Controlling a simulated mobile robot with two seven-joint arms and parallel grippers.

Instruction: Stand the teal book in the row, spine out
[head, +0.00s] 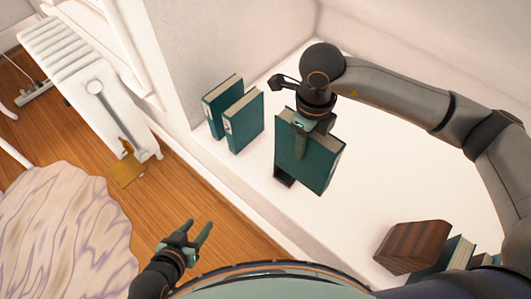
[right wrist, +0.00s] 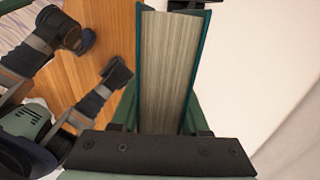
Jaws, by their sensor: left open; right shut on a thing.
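My right gripper (head: 298,135) is shut on a teal book (head: 310,158) and holds it upright over the white shelf surface, to the right of two standing teal books. In the right wrist view the held book (right wrist: 168,70) shows its page edges between teal covers, pointing away from the gripper. The two standing teal books, one behind (head: 222,92) and one in front (head: 244,122), stand apart with a small gap near the left wall. My left gripper (head: 200,232) is open and empty over the wooden floor. Whether the held book touches the shelf is unclear.
A dark wooden block (head: 411,246) and more books (head: 452,254) stand at the lower right of the white surface (head: 350,225). A black object (head: 284,178) shows below the held book. A white radiator (head: 85,75) and a pale marbled round thing (head: 65,235) are at the left.

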